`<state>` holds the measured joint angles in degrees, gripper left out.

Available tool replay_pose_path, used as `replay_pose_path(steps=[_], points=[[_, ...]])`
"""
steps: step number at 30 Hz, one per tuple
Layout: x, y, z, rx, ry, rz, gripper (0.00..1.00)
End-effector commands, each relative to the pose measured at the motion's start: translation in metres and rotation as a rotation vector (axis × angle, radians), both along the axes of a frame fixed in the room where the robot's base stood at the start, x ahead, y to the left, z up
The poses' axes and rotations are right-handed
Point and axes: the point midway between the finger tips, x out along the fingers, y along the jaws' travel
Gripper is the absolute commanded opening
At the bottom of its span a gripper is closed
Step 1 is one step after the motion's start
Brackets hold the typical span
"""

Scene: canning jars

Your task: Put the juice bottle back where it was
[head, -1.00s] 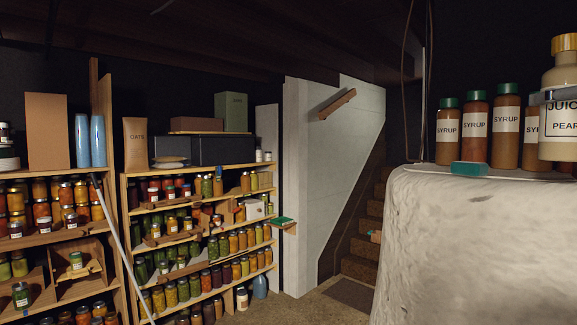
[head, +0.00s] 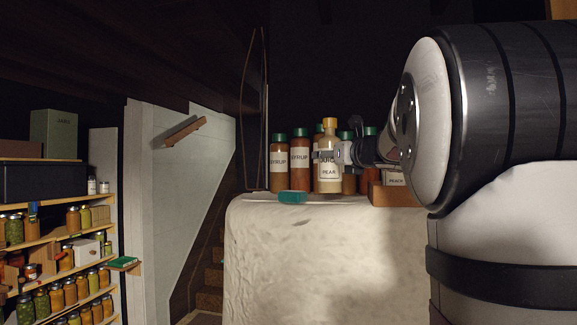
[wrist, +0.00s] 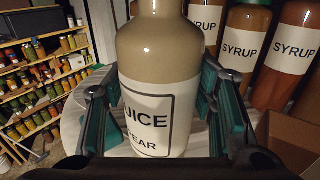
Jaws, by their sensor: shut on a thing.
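The juice bottle (head: 329,172), beige with a yellow cap and a label reading JUICE PEAR, is upright in front of the syrup bottles at the front of a white stone-like ledge (head: 285,250). In the wrist view the juice bottle (wrist: 158,55) fills the middle. My gripper (wrist: 155,125) is shut on it, with teal-padded fingers on both sides. In the head view my gripper (head: 327,155) reaches it from the right. I cannot tell whether its base touches the ledge.
Syrup bottles (head: 278,160) with green caps stand behind and left of the juice. A wooden box with a PEACH jar (head: 395,179) is close on the right. Jar shelves (head: 60,240) stand far left.

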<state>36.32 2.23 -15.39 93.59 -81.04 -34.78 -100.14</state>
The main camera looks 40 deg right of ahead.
Motion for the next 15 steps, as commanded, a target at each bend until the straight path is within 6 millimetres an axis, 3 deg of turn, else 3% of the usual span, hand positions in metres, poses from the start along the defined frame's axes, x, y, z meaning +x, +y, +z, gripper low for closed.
replay_pose_path(steps=[5, 15], points=[[0.0, 0.0, -0.023, 0.002, 0.0, 0.0, 0.14], [0.0, 0.001, -0.025, 0.0, -0.001, 0.0, 0.14]])
